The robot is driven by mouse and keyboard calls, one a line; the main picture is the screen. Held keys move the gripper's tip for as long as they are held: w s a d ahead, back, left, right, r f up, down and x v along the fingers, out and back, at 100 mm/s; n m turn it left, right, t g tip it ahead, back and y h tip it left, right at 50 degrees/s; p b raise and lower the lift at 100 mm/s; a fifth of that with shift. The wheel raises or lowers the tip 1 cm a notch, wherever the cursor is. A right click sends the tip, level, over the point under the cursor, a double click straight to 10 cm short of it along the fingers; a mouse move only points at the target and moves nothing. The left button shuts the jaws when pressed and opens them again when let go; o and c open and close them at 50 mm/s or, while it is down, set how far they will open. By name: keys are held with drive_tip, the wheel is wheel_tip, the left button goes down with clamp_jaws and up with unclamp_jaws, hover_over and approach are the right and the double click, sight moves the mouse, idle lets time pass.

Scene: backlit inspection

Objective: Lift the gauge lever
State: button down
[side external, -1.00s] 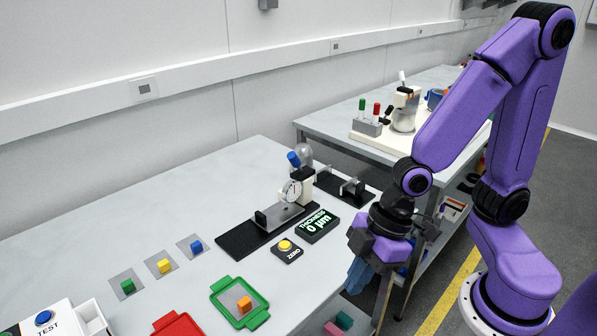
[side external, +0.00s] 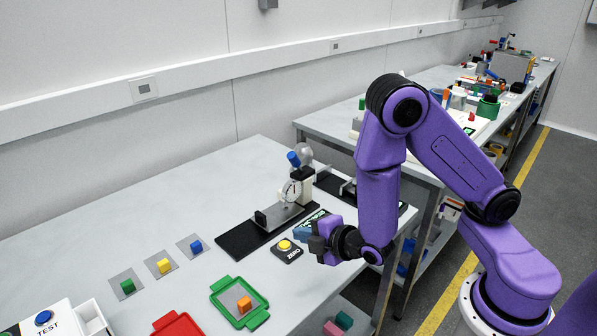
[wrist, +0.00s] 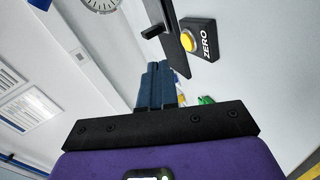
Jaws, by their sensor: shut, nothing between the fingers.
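The lever is not clearly visible in the wrist view.
The ZERO box (side external: 287,250) with a yellow button sits just below my fingers; it also shows in the wrist view (wrist: 200,38). My gripper partly covers the thickness display (side external: 318,217). Small coloured cubes and a green tray (side external: 222,286) lie at left. A second gauge-like fixture stands behind.

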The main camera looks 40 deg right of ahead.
drive_tip(key=d+r+n+t+h, duration=0.3)
drive_tip(key=d+n+t, duration=0.2)
drive_tip(key=d+t, duration=0.1)
drive_tip(key=shift+w+d+r+n, duration=0.15)
drive_tip(key=shift+w+r+n, duration=0.05)
drive_tip(key=shift+r+n, duration=0.2)
approach(296, 164)
drive_tip(key=w+a, duration=0.3)
drive_tip(key=w, duration=0.1)
drive_tip(key=shift+w+d+r, duration=0.3)
drive_tip(key=shift+w+d, duration=0.3)
drive_tip(key=shift+w, duration=0.15)
drive_tip(key=shift+w+d+r, duration=0.3)
drive_tip(key=shift+w+d, duration=0.35)
drive_tip(key=shift+w, duration=0.05)
